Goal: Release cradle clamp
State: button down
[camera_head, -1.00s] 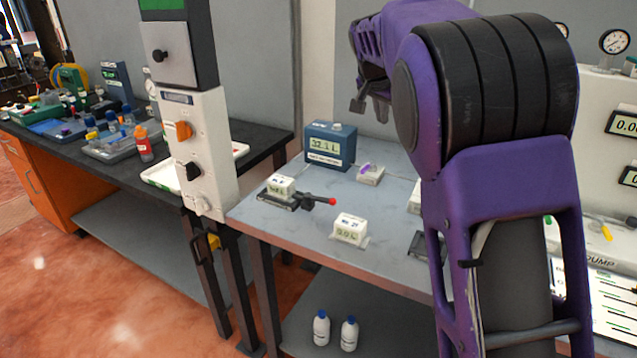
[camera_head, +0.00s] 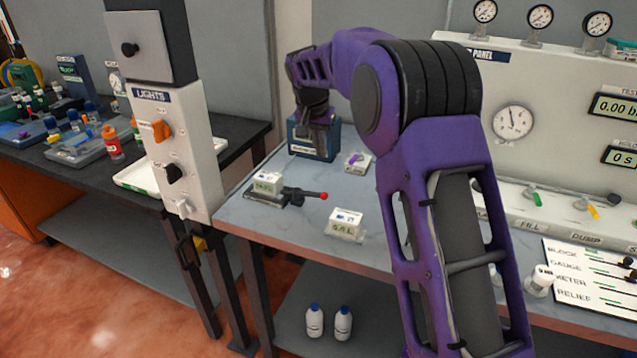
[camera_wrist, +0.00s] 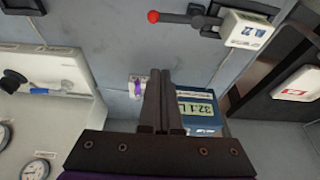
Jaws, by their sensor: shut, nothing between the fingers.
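The cradle clamp (camera_head: 290,193) is a dark fixture on the grey table with a black lever ending in a red knob (camera_head: 323,195). A small white box (camera_head: 267,182) with a display sits in it. In the wrist view the lever (camera_wrist: 183,18), its red knob (camera_wrist: 153,16) and the white box (camera_wrist: 247,29) show at the top. My gripper (camera_head: 315,140) hangs in front of the blue display box, behind the clamp and apart from it. In the wrist view its fingers (camera_wrist: 160,75) are together and empty, partly covering the blue display box.
The blue display box (camera_head: 300,150) and a small white block with a purple top (camera_head: 357,161) stand behind the clamp. Another white display box (camera_head: 345,224) stands in front. A white switch column (camera_head: 172,150) rises at the left; a gauge panel (camera_head: 560,130) stands at the right.

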aim_at(304, 194)
jog(key=x, duration=1)
jog(key=s, duration=0.1)
jog(key=s+a, duration=0.1)
jog(key=shift+s+f, duration=0.25)
jog(key=shift+s, duration=0.1)
jog(key=shift+s+a+f, duration=0.15)
jog(key=shift+s+a, duration=0.05)
jog(key=shift+s, duration=0.25)
